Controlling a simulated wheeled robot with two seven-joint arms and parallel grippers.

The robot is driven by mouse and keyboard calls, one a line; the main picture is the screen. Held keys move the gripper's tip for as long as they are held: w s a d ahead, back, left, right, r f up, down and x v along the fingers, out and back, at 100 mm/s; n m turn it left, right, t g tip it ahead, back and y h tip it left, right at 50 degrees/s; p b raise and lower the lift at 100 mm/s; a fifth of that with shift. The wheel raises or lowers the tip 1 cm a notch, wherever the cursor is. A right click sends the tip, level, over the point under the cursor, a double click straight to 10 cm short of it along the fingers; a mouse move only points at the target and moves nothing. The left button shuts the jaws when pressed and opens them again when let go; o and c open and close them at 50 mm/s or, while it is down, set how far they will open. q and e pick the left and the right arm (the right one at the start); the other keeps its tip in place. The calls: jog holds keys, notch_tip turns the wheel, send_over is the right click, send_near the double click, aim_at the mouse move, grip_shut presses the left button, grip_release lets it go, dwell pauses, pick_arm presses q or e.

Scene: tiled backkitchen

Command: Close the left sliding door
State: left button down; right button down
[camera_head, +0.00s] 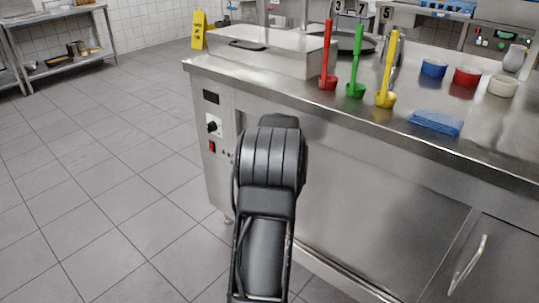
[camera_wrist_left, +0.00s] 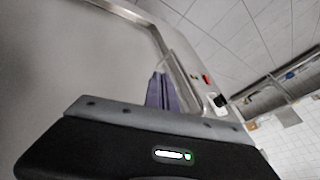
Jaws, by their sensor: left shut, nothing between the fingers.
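The steel counter cabinet has a wide flat front panel (camera_head: 375,205) to the right of my arm. A darker panel (camera_head: 500,262) with a vertical bar handle (camera_head: 468,264) is at the lower right. Which panel is the left sliding door, and how far it is open, I cannot tell for sure. My black left arm reaches up the middle of the head view and hides its own gripper and part of the cabinet front. In the left wrist view my left gripper (camera_wrist_left: 163,92) has its fingers together, empty, close to a grey panel (camera_wrist_left: 70,60) and its metal edge (camera_wrist_left: 150,25); contact is unclear.
A control box with a knob (camera_head: 212,126) and red switch is on the cabinet's left end. Red, green and yellow ladles (camera_head: 355,75), bowls (camera_head: 467,76) and a blue item (camera_head: 435,122) stand on the counter. Tiled floor (camera_head: 100,170) is clear at left.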

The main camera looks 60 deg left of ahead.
pick_arm(q)
jog(key=v, duration=0.6)
jog(key=shift+d+r+p, duration=0.15)
jog(key=shift+d+p, duration=0.05)
jog(key=shift+p, duration=0.15)
